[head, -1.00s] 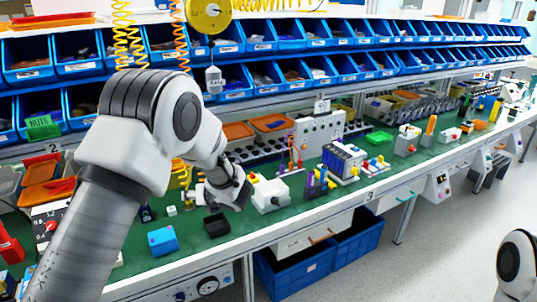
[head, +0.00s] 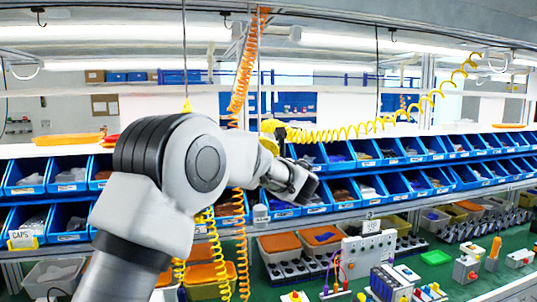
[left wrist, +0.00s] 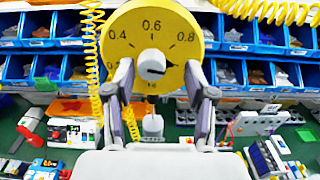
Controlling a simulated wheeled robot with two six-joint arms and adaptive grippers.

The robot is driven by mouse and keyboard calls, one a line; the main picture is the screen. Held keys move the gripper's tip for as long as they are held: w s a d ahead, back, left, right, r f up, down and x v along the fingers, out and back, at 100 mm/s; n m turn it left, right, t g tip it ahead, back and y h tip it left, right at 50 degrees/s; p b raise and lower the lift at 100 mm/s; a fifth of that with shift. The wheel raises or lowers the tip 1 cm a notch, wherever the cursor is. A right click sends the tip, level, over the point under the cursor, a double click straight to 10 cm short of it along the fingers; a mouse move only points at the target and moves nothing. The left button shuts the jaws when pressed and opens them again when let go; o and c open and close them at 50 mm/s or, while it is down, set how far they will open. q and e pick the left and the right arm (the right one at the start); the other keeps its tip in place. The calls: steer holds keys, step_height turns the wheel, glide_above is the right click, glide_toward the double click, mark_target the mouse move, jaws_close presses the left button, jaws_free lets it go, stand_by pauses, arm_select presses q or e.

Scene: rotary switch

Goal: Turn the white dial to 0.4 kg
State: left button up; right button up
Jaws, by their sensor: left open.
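The yellow round scale (left wrist: 155,25) with black numbers 0.4, 0.6 and 0.8 faces the left wrist view at the top centre. The white dial (left wrist: 150,62) sits at its middle, with a dark mark on it extending to the right. My left gripper (left wrist: 159,72) is open, its fingers apart on either side of the dial in this view and hiding part of the lower scale. I cannot tell its distance from the dial. My right gripper is not in view.
Coiled yellow (head: 395,117) and orange (head: 244,75) hoses hang around the scale. Rows of blue bins (head: 420,182) stand behind. A small grey weight (left wrist: 153,125) hangs below the scale. The green bench (head: 445,268) holds several devices.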

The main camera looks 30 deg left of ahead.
arm_select(q)
steer(key=shift+s+a+r, duration=0.1)
steer(key=shift+s+a, duration=0.4)
steer(key=shift+a, duration=0.05)
steer(key=shift+c, duration=0.3)
steer(key=shift+w, duration=0.1)
steer(key=c, duration=0.6)
steer(key=shift+w+d, duration=0.2)
jaws_close()
